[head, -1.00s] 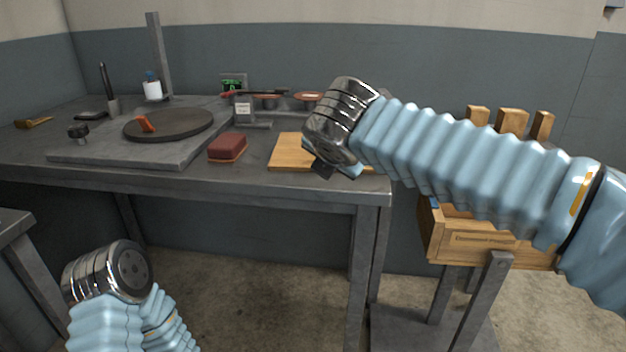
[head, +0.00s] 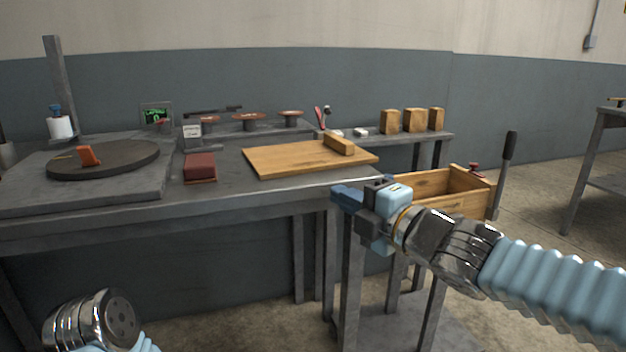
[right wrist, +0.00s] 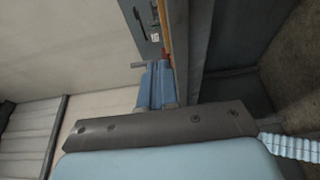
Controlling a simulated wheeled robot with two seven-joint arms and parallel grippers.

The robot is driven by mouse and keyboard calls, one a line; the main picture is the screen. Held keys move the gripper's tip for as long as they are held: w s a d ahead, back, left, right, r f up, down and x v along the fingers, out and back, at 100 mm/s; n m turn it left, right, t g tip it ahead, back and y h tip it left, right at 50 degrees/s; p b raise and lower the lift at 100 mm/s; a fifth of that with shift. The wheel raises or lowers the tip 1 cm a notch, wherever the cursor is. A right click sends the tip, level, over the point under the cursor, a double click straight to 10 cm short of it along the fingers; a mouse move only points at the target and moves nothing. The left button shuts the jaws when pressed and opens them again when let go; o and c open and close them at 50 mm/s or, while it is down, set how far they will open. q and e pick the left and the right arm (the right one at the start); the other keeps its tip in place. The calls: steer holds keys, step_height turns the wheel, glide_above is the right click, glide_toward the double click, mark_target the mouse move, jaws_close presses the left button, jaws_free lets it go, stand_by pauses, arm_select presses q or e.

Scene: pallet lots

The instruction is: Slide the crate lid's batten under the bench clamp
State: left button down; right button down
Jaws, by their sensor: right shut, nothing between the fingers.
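The crate lid is a flat wooden board (head: 290,160) lying on the grey bench top, near its right end. Its batten (head: 338,144), a short raised wooden bar, stands on the board toward the back right. I cannot tell for certain which fixture is the bench clamp. My right gripper (head: 343,196) is shut and empty in front of the bench's right front corner, apart from the lid in the picture. Its blue fingers (right wrist: 156,84) lie together in the right wrist view.
A dark red block (head: 200,167) sits left of the lid. A round dark turntable (head: 105,160) with an orange piece is further left. Copper-topped spools (head: 248,119) stand behind. An open wooden crate (head: 452,190) and several wooden blocks (head: 414,120) are to the right.

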mark_target(313, 176)
steer(key=b+x, duration=0.1)
steer(key=x, duration=0.7)
steer(key=shift+w+a+f, duration=0.15)
steer(key=shift+w+a, duration=0.05)
steer(key=shift+w, duration=0.05)
steer(key=w, duration=0.1)
steer(key=w+p, duration=0.1)
steer(key=w, duration=0.1)
steer(key=shift+w+r, duration=0.25)
steer(key=shift+w, duration=0.05)
steer(key=shift+w+f+p, duration=0.15)
steer(key=shift+w+p, duration=0.15)
steer(key=shift+w, duration=0.15)
steer(key=shift+w+d+p, duration=0.15)
steer(key=shift+w+p, duration=0.45)
steer(key=shift+w, duration=0.3)
